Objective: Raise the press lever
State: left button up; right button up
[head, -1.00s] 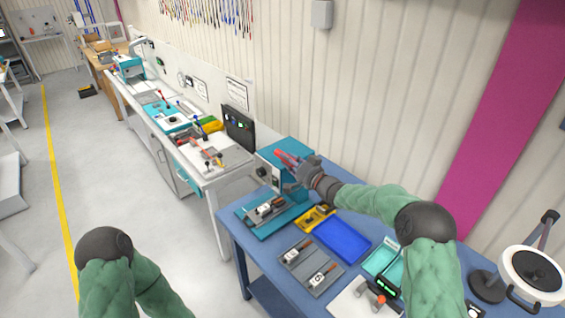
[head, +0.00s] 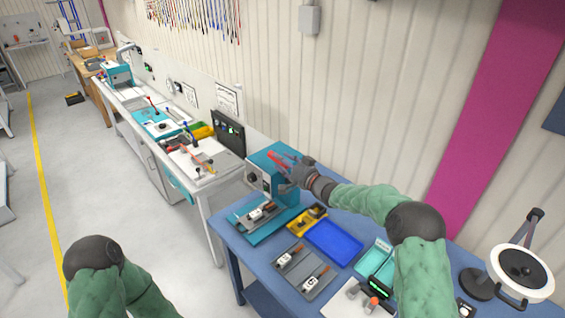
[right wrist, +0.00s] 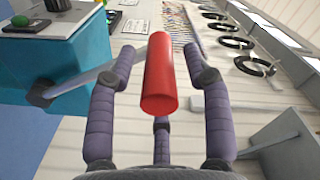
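The teal press (head: 272,162) stands at the back left of the blue table. Its red lever handle (head: 280,157) sticks up beside my right gripper (head: 294,170). In the right wrist view the red handle (right wrist: 160,75) lies between the spread fingers of my right gripper (right wrist: 160,58). Gaps show on both sides of it, so the gripper is open around the handle. The teal press body (right wrist: 60,80) shows at the left there. My left arm shows at the lower left in the head view, but its gripper is out of view.
On the blue table (head: 235,238) are a blue tray (head: 333,242), a yellow holder (head: 306,219) and a grey plate with small parts (head: 302,272). A white bench (head: 200,178) stands to the left. A round lamp (head: 522,268) stands at the right.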

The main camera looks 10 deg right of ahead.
jog(key=v, duration=1.2)
dwell(0.3)
